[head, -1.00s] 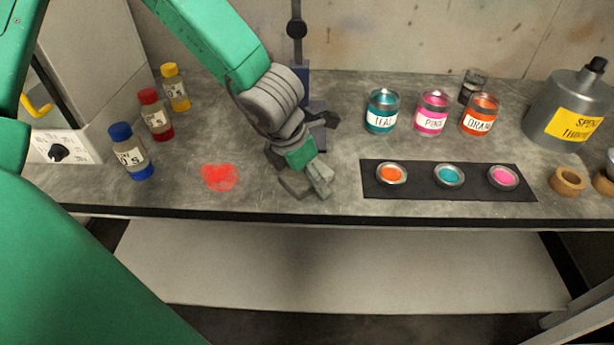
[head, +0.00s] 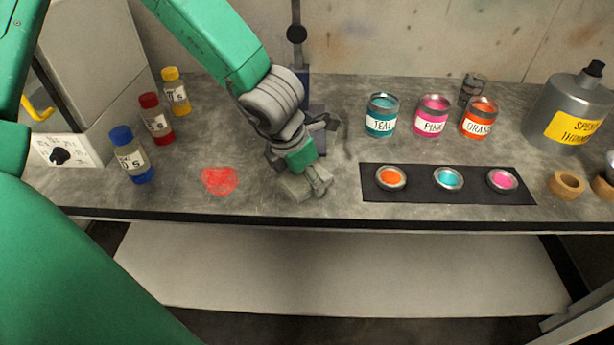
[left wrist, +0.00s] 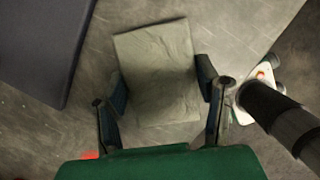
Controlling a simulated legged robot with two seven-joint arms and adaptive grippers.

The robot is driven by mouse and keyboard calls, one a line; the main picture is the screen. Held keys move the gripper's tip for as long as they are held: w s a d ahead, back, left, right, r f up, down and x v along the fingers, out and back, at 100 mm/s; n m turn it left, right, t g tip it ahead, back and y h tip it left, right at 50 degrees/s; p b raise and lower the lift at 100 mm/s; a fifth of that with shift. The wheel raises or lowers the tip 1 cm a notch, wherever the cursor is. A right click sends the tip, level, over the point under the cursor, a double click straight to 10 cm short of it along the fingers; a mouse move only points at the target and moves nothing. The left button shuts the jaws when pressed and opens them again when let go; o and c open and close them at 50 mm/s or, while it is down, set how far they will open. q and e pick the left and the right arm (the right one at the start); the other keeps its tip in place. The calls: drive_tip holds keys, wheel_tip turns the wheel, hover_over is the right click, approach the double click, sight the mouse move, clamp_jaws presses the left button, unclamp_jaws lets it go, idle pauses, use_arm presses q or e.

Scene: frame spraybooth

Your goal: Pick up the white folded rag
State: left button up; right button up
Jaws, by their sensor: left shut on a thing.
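The folded rag (left wrist: 155,60) shows in the left wrist view as a flat, creased, pale grey-green square. It lies between the two fingers of my left gripper (left wrist: 163,108), which is shut on it with a finger at each side. In the head view my left gripper (head: 308,188) is low at the bench top, near the front edge, right of the red paint smear. The gripper hides much of the rag there. I cannot tell whether the rag is clear of the bench. My right gripper is not in view.
On the grey bench (head: 260,200), a black mat (head: 415,190) with three small paint cups lies to the right. Behind it stand teal (head: 381,116), pink (head: 432,116) and orange (head: 478,118) jars. Capped bottles (head: 132,155) stand left. A dark stand (head: 297,60) rises behind the gripper.

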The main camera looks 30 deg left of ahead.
use_arm(q)
wheel_tip(320, 180, up, 28)
drive_tip(key=p, duration=0.8)
drive_tip(key=shift+p, duration=0.35)
drive_tip(key=shift+w, duration=0.1)
